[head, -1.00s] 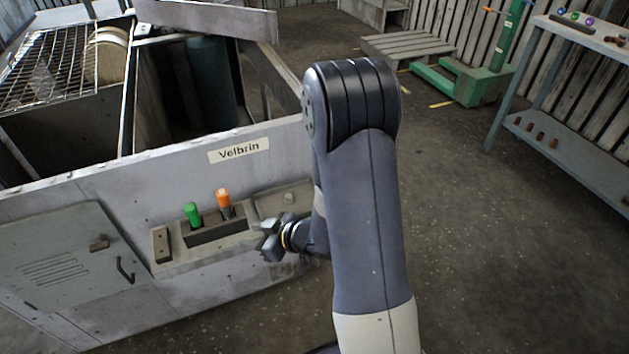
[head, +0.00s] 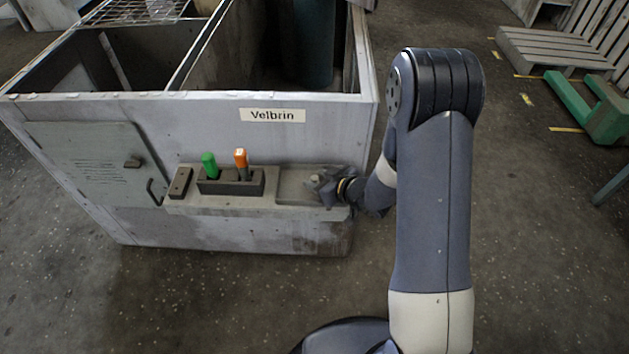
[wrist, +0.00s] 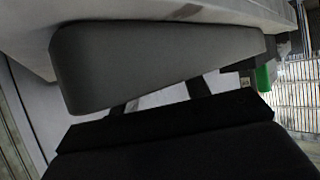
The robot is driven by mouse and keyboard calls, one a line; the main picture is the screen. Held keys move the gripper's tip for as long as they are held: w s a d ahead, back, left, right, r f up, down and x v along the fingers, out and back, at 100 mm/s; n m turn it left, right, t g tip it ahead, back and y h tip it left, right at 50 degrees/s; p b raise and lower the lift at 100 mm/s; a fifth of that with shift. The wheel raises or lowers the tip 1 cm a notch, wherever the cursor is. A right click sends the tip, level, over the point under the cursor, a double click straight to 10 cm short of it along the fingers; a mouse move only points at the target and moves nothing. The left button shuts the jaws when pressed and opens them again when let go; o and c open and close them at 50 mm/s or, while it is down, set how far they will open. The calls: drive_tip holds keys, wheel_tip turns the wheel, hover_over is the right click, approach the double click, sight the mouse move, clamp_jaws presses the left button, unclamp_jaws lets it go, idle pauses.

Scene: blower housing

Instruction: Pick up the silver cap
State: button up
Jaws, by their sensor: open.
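A small silver cap (head: 316,178) shows as a pale spot above the grey tray at the right end of the shelf on the machine's front. My gripper (head: 322,187) is open right at it, reaching in from the right. The fingers partly cover the cap, and I cannot tell whether they touch it or stand on both sides of it. In the wrist view I cannot make out the cap; a large grey rounded shape and a dark shape fill most of the picture.
A green handle (head: 209,165) and an orange handle (head: 241,163) stand in a dark holder left of the tray (head: 292,186). A dark block (head: 180,183) lies further left. The grey machine housing (head: 230,225) rises behind the shelf.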

drive_tip(key=shift+w+a+f, duration=0.1)
drive_tip(key=shift+w+a, duration=0.05)
drive_tip(key=shift+w, duration=0.05)
drive_tip(key=shift+c, duration=0.5)
clamp_jaws()
